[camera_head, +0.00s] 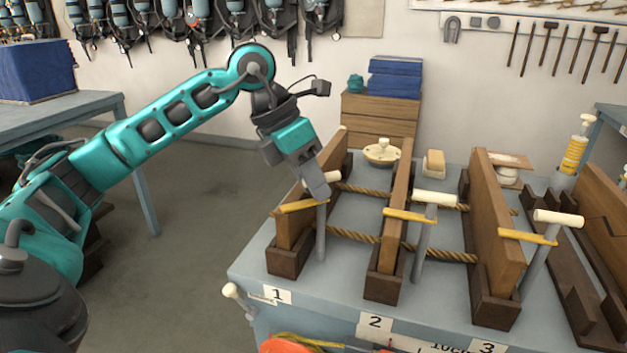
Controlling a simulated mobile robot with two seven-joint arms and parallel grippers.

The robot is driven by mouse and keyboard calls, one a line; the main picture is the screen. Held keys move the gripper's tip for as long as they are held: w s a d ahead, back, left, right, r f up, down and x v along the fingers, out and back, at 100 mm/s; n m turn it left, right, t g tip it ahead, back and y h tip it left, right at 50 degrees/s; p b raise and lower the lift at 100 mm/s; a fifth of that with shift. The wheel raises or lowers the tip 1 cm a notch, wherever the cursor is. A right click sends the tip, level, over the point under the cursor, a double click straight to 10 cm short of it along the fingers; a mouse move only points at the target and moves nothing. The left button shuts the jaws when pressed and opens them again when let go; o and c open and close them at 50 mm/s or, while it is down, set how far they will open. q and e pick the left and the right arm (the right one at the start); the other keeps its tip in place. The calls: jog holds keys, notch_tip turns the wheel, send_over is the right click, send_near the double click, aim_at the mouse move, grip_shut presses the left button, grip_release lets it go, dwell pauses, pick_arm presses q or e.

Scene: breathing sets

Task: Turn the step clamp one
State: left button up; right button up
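Step clamp one stands at the left end of the bench, above the label "1" (278,294). It has a pale T-handle (331,177) on a grey post (321,232), with a yellow strip (300,206) beside it and an upright wooden board (291,231) in a dark foot. My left gripper (319,190) reaches down from the upper left. Its fingers are at the T-handle and cover part of it. I cannot tell whether they close on it or only overlap it in view. My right gripper is out of view.
Two similar clamps with pale T-handles (435,198) (558,218) stand to the right, near labels "2" (375,322) and "3" (486,346). Ropes (354,235) run between the boards. A round lidded item (381,151) sits behind. Open floor lies left of the bench.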

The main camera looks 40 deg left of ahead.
pick_arm(q)
jog(key=o, duration=0.4)
jog(key=shift+r, duration=0.1)
jog(key=p+v, duration=0.2)
jog(key=v, duration=1)
jog(key=shift+s+a+r, duration=0.15)
jog(key=shift+r, duration=0.15)
